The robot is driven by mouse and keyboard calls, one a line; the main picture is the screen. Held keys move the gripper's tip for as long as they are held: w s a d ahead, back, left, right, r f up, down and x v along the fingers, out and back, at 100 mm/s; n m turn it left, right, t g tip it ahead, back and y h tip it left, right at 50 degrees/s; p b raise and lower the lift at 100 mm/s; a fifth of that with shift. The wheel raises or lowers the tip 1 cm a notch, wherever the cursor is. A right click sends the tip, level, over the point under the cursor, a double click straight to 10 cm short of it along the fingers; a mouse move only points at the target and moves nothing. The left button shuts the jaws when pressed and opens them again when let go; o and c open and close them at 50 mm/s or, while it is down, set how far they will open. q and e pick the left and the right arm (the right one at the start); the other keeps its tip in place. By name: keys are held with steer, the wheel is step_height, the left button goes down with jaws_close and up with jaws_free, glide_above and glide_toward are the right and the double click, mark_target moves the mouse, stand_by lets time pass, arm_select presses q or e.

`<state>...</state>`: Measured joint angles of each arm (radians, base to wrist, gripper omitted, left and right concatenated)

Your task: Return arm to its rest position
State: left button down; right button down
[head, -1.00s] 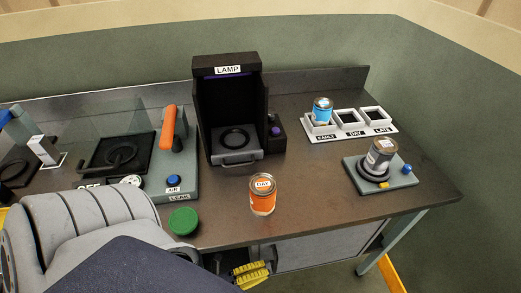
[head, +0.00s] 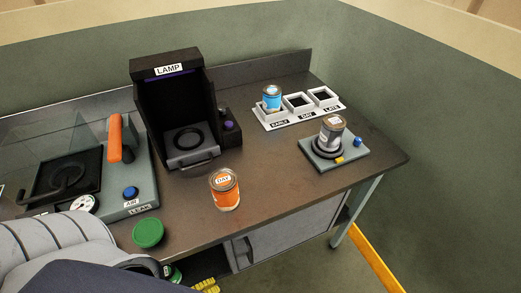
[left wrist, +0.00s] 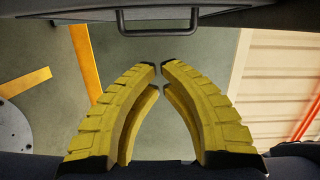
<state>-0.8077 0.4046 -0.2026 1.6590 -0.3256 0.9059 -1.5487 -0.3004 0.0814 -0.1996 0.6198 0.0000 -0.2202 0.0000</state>
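My left arm crosses the lower left of the head view. The yellow fingers of my left gripper (head: 207,286) show at the bottom edge, below the table's front edge and partly cut off. In the left wrist view, the left gripper (left wrist: 161,68) has its two fingertips almost together, with nothing between them. It is off the table, over the floor, with a drawer handle (left wrist: 160,24) beyond the tips. My right gripper is in neither view.
The table (head: 285,190) holds an orange can (head: 224,190), a green cap (head: 148,233), the lamp box (head: 165,100), the leak tester (head: 140,185), a three-slot tray (head: 290,119) with a blue can (head: 272,99), and a grey can (head: 332,130) on a roller stand (head: 349,157). The cabinet (head: 280,235) is below.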

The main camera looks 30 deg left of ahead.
arm_select(q)
steer(key=s+a+f+n+g+y, duration=0.3)
steer(key=s+f+n+g, duration=0.3)
steer(key=f, duration=0.7)
steer(key=s+a+f+n+g+y, duration=0.3)
steer(key=s+f+n, duration=0.3)
steer(key=s+f, duration=0.45)
steer(key=s+a+f+n+g+y, duration=0.3)
steer(key=s+f+n+g, duration=0.25)
steer(key=f, duration=0.85)
steer(key=w+d+f+n, duration=0.1)
steer(key=w+d+f, duration=0.3)
steer(key=w+d, duration=0.3)
steer(key=shift+w+f+n+h, duration=0.2)
steer(key=shift+w+n+h, duration=0.15)
steer(key=shift+w, duration=0.1)
